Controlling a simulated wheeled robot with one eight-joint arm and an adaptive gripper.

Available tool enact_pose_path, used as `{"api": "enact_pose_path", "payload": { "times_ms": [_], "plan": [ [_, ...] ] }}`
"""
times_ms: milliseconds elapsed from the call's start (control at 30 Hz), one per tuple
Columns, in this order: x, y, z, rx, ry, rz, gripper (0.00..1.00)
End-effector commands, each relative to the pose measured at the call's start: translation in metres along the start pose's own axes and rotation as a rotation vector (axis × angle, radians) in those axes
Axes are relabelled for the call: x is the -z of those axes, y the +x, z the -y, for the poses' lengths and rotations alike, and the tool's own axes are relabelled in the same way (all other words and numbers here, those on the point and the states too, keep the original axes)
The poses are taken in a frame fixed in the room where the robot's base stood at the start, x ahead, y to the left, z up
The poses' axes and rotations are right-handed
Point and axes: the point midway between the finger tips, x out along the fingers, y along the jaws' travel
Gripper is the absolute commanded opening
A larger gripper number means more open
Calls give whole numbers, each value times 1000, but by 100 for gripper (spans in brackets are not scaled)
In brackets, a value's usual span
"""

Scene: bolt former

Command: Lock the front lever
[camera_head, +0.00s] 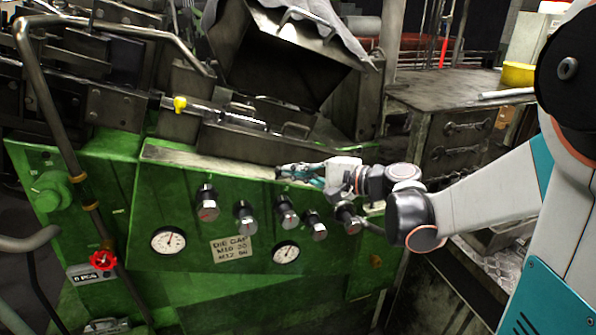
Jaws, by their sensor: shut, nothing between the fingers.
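A green bolt-forming machine (130,215) fills the left and middle of the head view. A pale metal rod or lever (228,115) with a yellow end (180,104) lies along its upper part; I cannot tell for sure that this is the front lever, or whether it is locked. My gripper (284,172) is shut and empty, pointing left. It appears at the right end of a flat metal ledge, above the row of knobs, lower and to the right of the rod. I cannot tell whether it touches the ledge.
Several metal knobs (245,217) and two round gauges (168,240) are on the green front panel. A red valve wheel (103,260) is at lower left. A bent pipe rail (50,110) runs down the left side. A metal cabinet (440,120) stands behind my arm.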

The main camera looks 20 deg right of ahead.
Motion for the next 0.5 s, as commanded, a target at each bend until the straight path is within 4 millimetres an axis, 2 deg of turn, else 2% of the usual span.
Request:
{"api": "enact_pose_path", "payload": {
  "times_ms": [267,500],
  "plan": [
    [-5,7,4,0,39,-90,0],
    [-8,19,9,-1,102,-239,0]
  ]
}}
